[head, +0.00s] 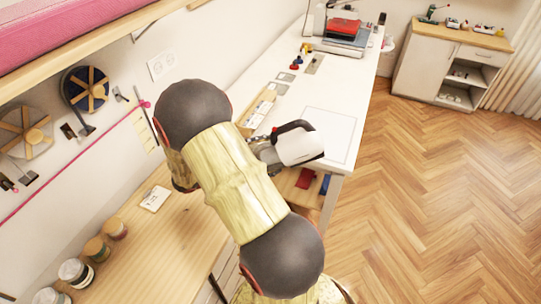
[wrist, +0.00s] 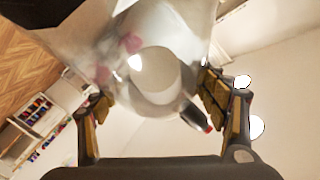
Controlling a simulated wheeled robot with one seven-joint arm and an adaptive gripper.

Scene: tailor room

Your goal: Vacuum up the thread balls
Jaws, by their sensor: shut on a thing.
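A white handheld vacuum with a dark handle (head: 298,147) is at the near end of the white table. My gripper (head: 262,148) is shut on it, though my arm hides much of the grip. In the wrist view, the pale, shiny vacuum body (wrist: 165,75) fills the space between the two fingers of my gripper (wrist: 158,112). Pinkish patches show on or through it, but I cannot tell what they are. I cannot make out any thread balls for sure in either view.
The white table (head: 345,95) runs to the back, with a flat outlined sheet (head: 331,136) near its right edge. A machine with a red top (head: 343,29) stands at its far end. Jars (head: 75,272) stand on the wooden counter (head: 170,235) at left. The floor at right is clear.

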